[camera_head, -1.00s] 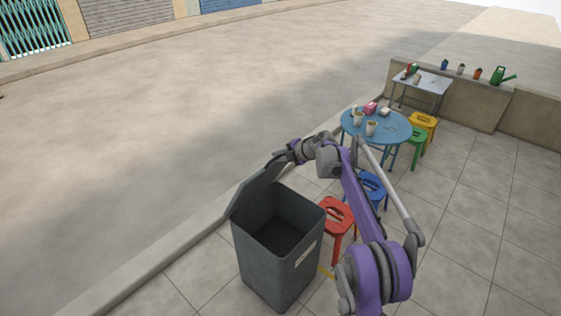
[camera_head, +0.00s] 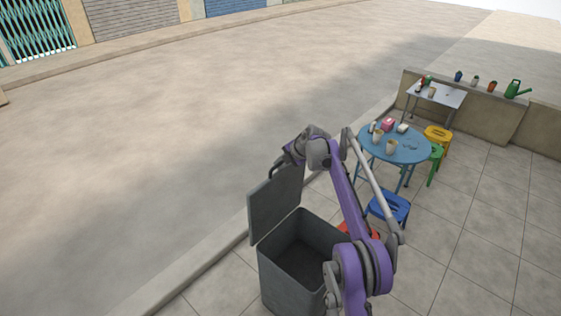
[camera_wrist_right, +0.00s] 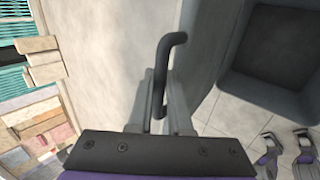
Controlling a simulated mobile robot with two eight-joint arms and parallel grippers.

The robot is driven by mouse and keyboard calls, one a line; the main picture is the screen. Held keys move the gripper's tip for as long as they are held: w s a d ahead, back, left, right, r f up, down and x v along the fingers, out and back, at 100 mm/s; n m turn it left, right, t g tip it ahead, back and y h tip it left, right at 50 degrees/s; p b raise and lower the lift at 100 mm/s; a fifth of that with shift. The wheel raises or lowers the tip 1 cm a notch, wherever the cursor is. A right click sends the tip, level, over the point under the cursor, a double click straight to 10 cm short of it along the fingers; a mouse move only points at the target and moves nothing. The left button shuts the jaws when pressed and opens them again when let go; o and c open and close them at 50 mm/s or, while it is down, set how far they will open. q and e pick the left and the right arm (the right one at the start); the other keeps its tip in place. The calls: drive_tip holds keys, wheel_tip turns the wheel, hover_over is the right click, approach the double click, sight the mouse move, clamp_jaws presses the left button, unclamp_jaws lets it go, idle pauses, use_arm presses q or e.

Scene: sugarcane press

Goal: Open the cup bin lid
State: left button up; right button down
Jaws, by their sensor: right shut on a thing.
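The cup bin (camera_head: 296,258) is a dark grey box standing on the pavement, with its inside open to view. Its lid (camera_head: 275,203) stands raised, close to upright, on the bin's left side. My right gripper (camera_head: 284,160) is at the lid's upper right edge. In the right wrist view my right gripper (camera_wrist_right: 160,100) is shut on the dark bent lid handle (camera_wrist_right: 162,72).
A blue round table (camera_head: 408,150) with cups and a blue stool (camera_head: 388,208) stand to the right. A red stool (camera_head: 372,231) is mostly hidden behind my right arm. A kerb (camera_head: 205,262) runs left of the bin. The road beyond is clear.

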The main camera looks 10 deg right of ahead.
drive_tip(key=shift+w+a, duration=0.15)
idle(0.3)
drive_tip(key=c, duration=0.8)
unclamp_jaws()
drive_tip(key=shift+c, duration=0.2)
drive_tip(key=shift+s+d+r, duration=0.2)
drive_tip(key=shift+s+r, duration=0.05)
drive_tip(key=shift+s, duration=0.05)
drive_tip(key=v, duration=1)
drive_tip(key=shift+r+b, duration=0.3)
drive_tip(key=shift+b, duration=0.1)
